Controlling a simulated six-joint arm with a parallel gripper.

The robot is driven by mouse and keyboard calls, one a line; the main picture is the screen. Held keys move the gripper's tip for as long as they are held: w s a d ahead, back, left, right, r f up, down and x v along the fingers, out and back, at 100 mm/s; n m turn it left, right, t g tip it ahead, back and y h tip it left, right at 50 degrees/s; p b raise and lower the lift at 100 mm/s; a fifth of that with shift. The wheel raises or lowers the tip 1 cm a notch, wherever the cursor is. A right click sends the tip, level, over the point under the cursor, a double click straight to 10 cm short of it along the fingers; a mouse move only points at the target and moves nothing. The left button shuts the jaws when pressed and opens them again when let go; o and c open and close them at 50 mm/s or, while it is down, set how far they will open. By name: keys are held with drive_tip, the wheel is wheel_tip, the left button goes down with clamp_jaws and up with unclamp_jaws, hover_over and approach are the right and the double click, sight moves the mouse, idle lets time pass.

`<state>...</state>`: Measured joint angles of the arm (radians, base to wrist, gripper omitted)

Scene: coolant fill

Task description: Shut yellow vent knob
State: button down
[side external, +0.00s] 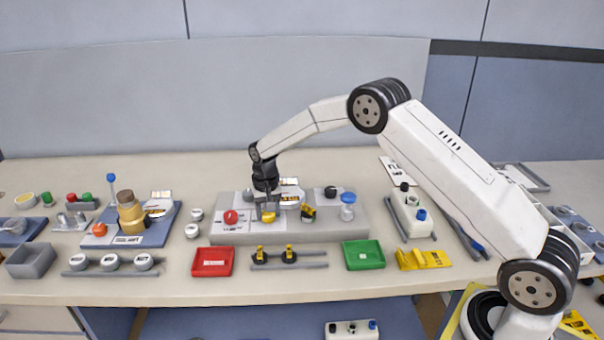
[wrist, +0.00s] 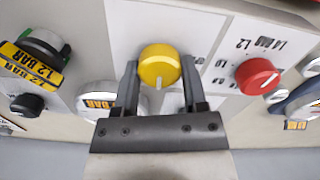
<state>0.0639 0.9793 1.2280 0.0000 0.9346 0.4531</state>
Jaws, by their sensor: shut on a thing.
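The yellow vent knob (wrist: 159,64) is round with a pale pointer line, and it sits on a light panel of the grey block (side external: 290,236). In the wrist view the pointer line points down toward my gripper's body. My gripper (wrist: 160,76) has one finger on each side of the knob and is shut on it.
A red knob (side external: 231,217) is beside it on the block. A gauge (side external: 290,198) and a black-and-yellow 1.2 BAR part (side external: 308,212) are close by. A red tray (side external: 212,262) and a green tray (side external: 364,255) lie in front. A blue-capped part (side external: 348,205) stands on the block's right.

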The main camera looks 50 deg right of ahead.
idle(0.3)
drive_tip(key=shift+c, duration=0.7)
unclamp_jaws()
drive_tip(key=shift+r, duration=0.15)
drive_tip(key=shift+r, duration=3.8)
drive_tip(key=shift+s, duration=0.1)
